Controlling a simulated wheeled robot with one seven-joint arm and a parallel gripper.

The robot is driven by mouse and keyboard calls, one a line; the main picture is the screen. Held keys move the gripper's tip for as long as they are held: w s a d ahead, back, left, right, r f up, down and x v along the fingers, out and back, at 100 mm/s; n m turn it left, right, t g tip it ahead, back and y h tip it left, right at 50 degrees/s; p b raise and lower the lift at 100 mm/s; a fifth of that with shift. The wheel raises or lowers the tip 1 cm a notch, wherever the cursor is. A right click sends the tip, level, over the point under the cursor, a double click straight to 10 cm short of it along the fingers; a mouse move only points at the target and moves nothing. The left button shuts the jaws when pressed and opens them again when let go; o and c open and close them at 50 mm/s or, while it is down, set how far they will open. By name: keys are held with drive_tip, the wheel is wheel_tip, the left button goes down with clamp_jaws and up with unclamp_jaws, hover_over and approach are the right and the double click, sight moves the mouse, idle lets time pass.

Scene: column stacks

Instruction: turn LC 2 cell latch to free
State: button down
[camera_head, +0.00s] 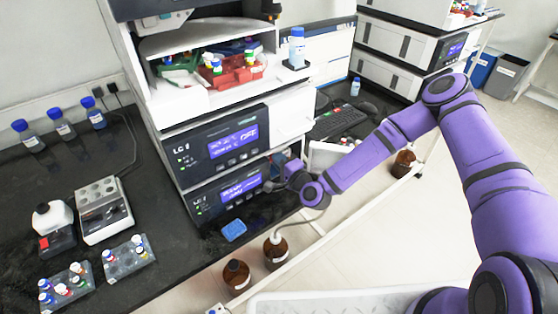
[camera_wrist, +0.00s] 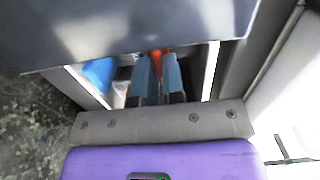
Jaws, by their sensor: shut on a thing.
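The instrument stack has two dark-fronted modules with lit blue screens, an upper one (camera_head: 222,146) and a lower one (camera_head: 227,195). Their LC labels are too small for me to read the numbers surely. My gripper (camera_head: 272,184) is at the right end of the lower module's front. In the wrist view my gripper (camera_wrist: 158,80) has its two fingers close together on a small red-orange piece (camera_wrist: 157,60), apparently the latch. Most of this piece is hidden between the fingers and under the dark panel above. The cell itself and the latch's angle cannot be made out.
A dark overhanging panel (camera_wrist: 130,28) is close above my fingers. Two brown bottles, one with a tube (camera_head: 275,252) and one capped (camera_head: 236,275), stand below the bench edge. A blue pad (camera_head: 233,230) lies before the stack. Vial racks (camera_head: 128,258) are at left.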

drive_tip(key=shift+f, duration=0.1)
idle(0.4)
drive_tip(key=c, duration=1.2)
unclamp_jaws()
drive_tip(key=v, duration=1.1)
drive_tip(key=shift+w, duration=0.1)
